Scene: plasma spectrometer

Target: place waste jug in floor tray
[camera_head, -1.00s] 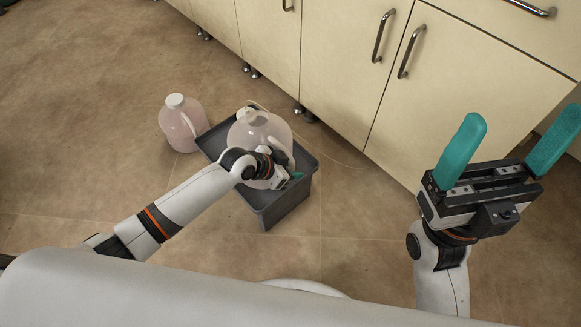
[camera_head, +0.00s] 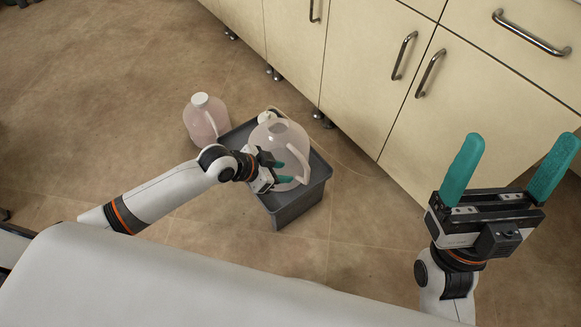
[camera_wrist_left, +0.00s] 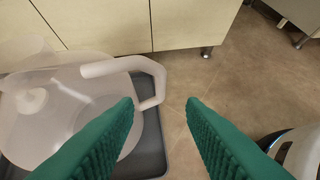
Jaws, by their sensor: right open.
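A clear, empty-looking jug (camera_head: 284,136) with a pale handle stands in the grey floor tray (camera_head: 290,212). A second jug (camera_head: 203,118) with pinkish contents and a white cap stands on the floor at the tray's far left. My left gripper (camera_head: 280,172) is open beside the clear jug's handle. In the left wrist view the fingers (camera_wrist_left: 163,112) are wide apart; the jug's handle (camera_wrist_left: 158,82) shows at the left finger's tip, with the jug body (camera_wrist_left: 62,105) to the left. Contact with the handle cannot be told. My right gripper (camera_head: 515,150) is open, empty and away from the jugs.
Cream cabinets (camera_head: 375,60) with metal handles stand behind the tray on small dark feet. Brown floor is clear left and in front of the tray.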

